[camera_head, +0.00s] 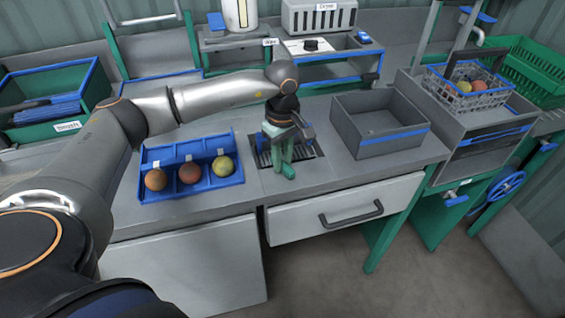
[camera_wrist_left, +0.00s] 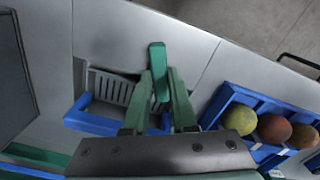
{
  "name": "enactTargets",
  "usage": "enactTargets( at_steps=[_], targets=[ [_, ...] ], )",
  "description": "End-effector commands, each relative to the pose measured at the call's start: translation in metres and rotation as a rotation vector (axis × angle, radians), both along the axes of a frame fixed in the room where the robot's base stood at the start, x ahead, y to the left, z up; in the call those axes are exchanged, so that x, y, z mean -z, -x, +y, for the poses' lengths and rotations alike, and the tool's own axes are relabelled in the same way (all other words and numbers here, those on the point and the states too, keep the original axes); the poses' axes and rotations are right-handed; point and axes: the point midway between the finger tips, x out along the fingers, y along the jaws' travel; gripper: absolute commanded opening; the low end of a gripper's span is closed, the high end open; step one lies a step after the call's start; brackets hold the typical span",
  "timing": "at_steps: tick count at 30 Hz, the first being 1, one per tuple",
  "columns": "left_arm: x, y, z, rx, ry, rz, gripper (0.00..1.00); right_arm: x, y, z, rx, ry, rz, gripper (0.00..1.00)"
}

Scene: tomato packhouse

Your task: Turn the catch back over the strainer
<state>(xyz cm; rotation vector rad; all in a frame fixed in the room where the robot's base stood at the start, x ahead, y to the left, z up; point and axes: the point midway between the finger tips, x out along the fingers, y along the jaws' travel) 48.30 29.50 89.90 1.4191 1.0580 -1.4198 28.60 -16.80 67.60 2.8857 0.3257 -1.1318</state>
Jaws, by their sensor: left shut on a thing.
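The strainer (camera_head: 309,149) is a dark slotted grate set in the grey counter. It also shows in the wrist view (camera_wrist_left: 112,88), left of my fingers and partly hidden by them. The catch is a green bar (camera_wrist_left: 157,62); its free end (camera_head: 288,173) points toward the counter's front edge, beyond the grate. My left gripper (camera_head: 283,156) comes down from above with its green fingers (camera_wrist_left: 160,88) shut on the catch, one on each side. The catch's inner end is hidden by the gripper. Blue bars (camera_wrist_left: 93,119) lie beside the grate. My right gripper is not in view.
A blue tray (camera_head: 205,186) with three round fruits stands left of the strainer. An empty grey bin (camera_head: 372,147) stands to the right. A drawer handle (camera_head: 350,215) is below the front edge. A wire basket (camera_head: 484,101) with fruit is farther right.

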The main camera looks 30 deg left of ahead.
Motion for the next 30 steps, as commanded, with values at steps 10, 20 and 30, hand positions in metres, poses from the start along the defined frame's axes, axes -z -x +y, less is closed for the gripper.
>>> enactTargets(
  at_steps=[10, 20, 30],
  targets=[
    [0.001, 0.000, 0.001, 0.271, -0.002, -0.001, 0.00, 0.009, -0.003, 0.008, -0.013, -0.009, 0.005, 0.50],
    [0.000, 0.000, 0.001, 0.406, -0.001, -0.001, 0.00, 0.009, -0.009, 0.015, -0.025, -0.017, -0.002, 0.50],
    [-0.001, 0.000, 0.001, 0.434, 0.000, -0.001, 0.00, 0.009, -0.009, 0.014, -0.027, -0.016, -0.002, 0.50]
  ],
)
